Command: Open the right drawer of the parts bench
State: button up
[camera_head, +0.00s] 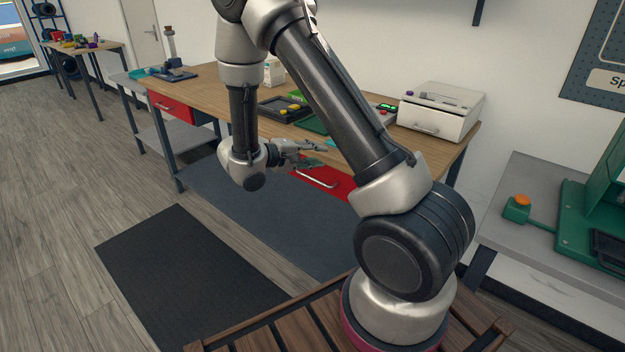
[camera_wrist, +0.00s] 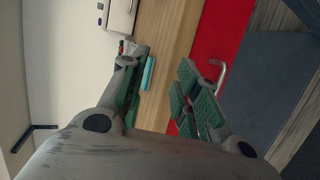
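The parts bench (camera_head: 220,95) has a wooden top and two red drawers. The right drawer (camera_head: 335,183) has a red front with a silver bar handle (camera_head: 318,180). Its front meets the wooden edge and looks closed, though my arm hides part of it. My gripper (camera_head: 318,155) is open, at the bench's front edge, just above the handle. In the wrist view my gripper (camera_wrist: 165,78) has its fingers spread over the wooden edge and red front (camera_wrist: 222,30). The handle (camera_wrist: 221,75) lies beside the right finger, outside the gap. Nothing is held.
The left drawer (camera_head: 172,107) looks shut. A black tray (camera_head: 280,110), a green mat (camera_head: 312,123) and a white box-like machine (camera_head: 438,111) are on the benchtop. A dark floor mat (camera_head: 190,280) lies before the bench. A grey table (camera_head: 530,205) with green equipment stands right.

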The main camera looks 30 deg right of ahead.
aim_at(313, 179)
jog(key=w+a+f+n+t, duration=0.3)
jog(key=a+f+t, duration=0.1)
jog(key=f, duration=0.7)
jog(key=shift+x, duration=3.65)
jog(key=shift+w+f, duration=0.1)
grip_shut()
